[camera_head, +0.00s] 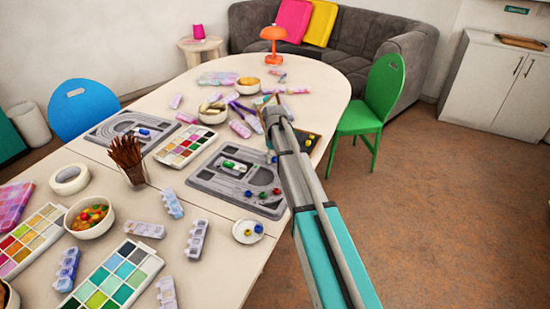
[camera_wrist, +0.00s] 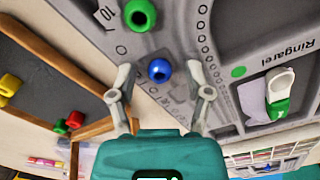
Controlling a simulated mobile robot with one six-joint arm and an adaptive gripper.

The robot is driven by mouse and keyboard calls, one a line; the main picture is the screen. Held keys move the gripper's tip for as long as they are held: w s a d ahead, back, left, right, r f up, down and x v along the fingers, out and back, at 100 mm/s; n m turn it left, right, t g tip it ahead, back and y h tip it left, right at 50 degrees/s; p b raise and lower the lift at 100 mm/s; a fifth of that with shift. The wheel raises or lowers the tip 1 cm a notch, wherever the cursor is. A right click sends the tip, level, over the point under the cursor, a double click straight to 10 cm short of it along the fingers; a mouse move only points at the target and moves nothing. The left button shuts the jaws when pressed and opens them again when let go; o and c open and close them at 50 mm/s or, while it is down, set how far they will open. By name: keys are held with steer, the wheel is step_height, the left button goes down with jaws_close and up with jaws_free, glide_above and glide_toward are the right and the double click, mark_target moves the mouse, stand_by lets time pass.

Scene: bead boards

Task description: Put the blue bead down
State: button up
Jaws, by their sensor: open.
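In the wrist view, a round blue bead (camera_wrist: 159,70) is between the fingertips of my gripper (camera_wrist: 158,69), with a gap showing on both sides. My gripper is open. The bead appears to rest on the grey bead board (camera_wrist: 180,32), though its contact with the surface cannot be made out. A green bead (camera_wrist: 140,14) is just beyond it. In the head view, the grey board (camera_head: 206,184) lies near the table's right edge, and my arm hides most of the gripper.
A dark wooden-rimmed tray (camera_wrist: 55,47) with yellow, red and green beads adjoins the board. A green and white piece (camera_wrist: 279,97) lies on the board. A small white dish (camera_head: 248,231) with beads stands nearby. Bowls and paint palettes crowd the table's left.

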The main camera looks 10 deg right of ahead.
mark_target(275, 162)
steer(key=shift+r, duration=0.15)
step_height(275, 162, up, 12)
steer(key=p, duration=1.2)
steer(key=shift+r+p, duration=0.1)
steer(key=shift+p, duration=0.2)
stand_by(0.6)
steer(key=s+m, duration=0.4)
steer(key=s, duration=2.5)
steer(key=shift+m, duration=0.3)
steer(key=shift+r, duration=0.1)
steer(key=shift+r+p, duration=0.4)
steer(key=shift+p, duration=0.05)
